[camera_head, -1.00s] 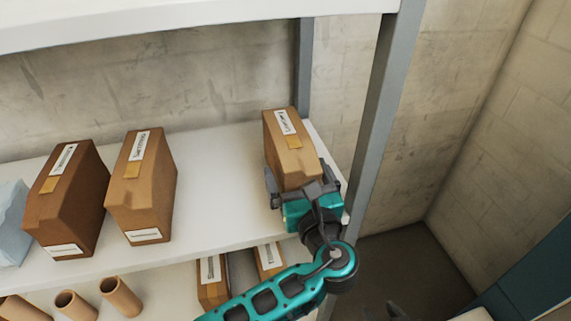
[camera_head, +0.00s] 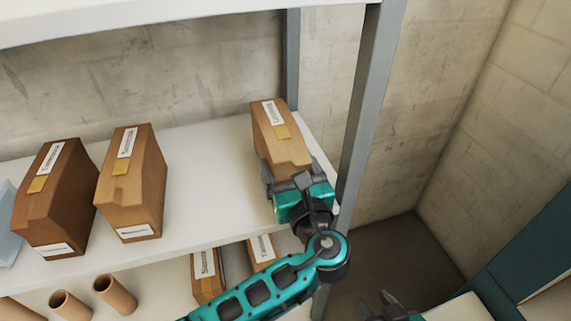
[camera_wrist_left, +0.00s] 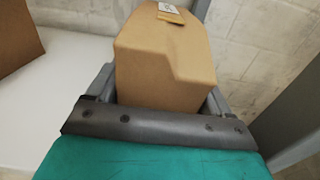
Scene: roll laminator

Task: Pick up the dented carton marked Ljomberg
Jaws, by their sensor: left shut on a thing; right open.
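The brown carton (camera_head: 282,143) at the right end of the white shelf has a tape patch and a white label too small to read surely. My left gripper (camera_head: 292,180) is shut on its near end, a finger on each side. In the left wrist view the carton (camera_wrist_left: 165,70) fills the space between the fingers of the left gripper (camera_wrist_left: 160,97), and its near face has a dent-like crease. Whether its base touches the shelf is hidden. My right gripper (camera_head: 388,306) shows partly at the bottom edge, open and away from the carton.
Two other cartons, one darker (camera_head: 45,205) and one lighter (camera_head: 133,190), stand left on the shelf (camera_head: 205,170). A grey post (camera_head: 362,110) rises close to the right of the held carton. Cardboard tubes (camera_head: 115,293) and more cartons (camera_head: 207,275) sit below.

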